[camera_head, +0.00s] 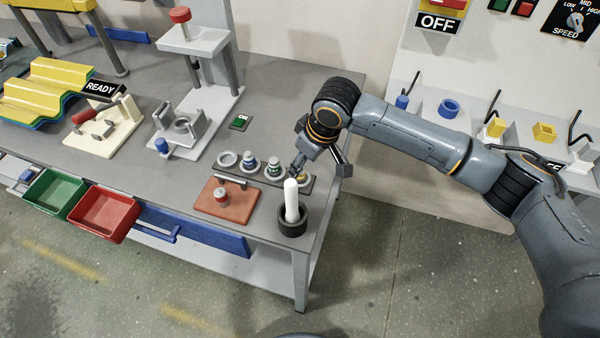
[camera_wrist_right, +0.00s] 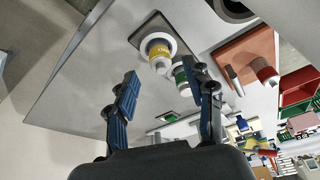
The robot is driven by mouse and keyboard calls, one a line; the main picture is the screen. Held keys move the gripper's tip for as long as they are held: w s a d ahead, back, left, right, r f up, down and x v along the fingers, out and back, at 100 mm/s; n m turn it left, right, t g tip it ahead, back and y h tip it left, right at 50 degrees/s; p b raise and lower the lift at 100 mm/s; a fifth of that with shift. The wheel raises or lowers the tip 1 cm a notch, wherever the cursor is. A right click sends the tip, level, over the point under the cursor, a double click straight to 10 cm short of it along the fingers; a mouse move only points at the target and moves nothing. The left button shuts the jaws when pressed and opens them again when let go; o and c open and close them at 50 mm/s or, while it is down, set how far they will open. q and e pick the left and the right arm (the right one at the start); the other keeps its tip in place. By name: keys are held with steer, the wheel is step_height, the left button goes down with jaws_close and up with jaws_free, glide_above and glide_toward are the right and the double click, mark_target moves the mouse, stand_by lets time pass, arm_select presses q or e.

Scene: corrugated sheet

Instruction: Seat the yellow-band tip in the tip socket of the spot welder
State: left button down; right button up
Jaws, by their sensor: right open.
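The yellow-band tip (camera_wrist_right: 159,52) stands in a ring of the tip rack, ahead of my right fingers in the right wrist view. In the head view it (camera_head: 303,177) is partly hidden by my right gripper (camera_head: 297,168). My right gripper (camera_wrist_right: 163,70) is open, with nothing between its fingers, and the tip lies beyond the fingertips. The green-band tip (camera_head: 274,168) and the blue-band tip (camera_head: 249,163) stand beside it in the same row. A grey press-like machine (camera_head: 197,40) with a red knob, possibly the spot welder, stands further back; I cannot make out its tip socket. My left gripper is out of view.
An orange-brown plate (camera_head: 238,206) with a small red-and-grey piece (camera_head: 221,195) lies in front of the rack. A black cup (camera_head: 292,222) holding a white stick stands near the table corner. A grey fixture (camera_head: 185,135) stands left of the rack.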

steer(key=x, duration=0.4)
steer(key=shift+a, duration=0.1)
jaws_close()
steer(key=shift+r, duration=0.15)
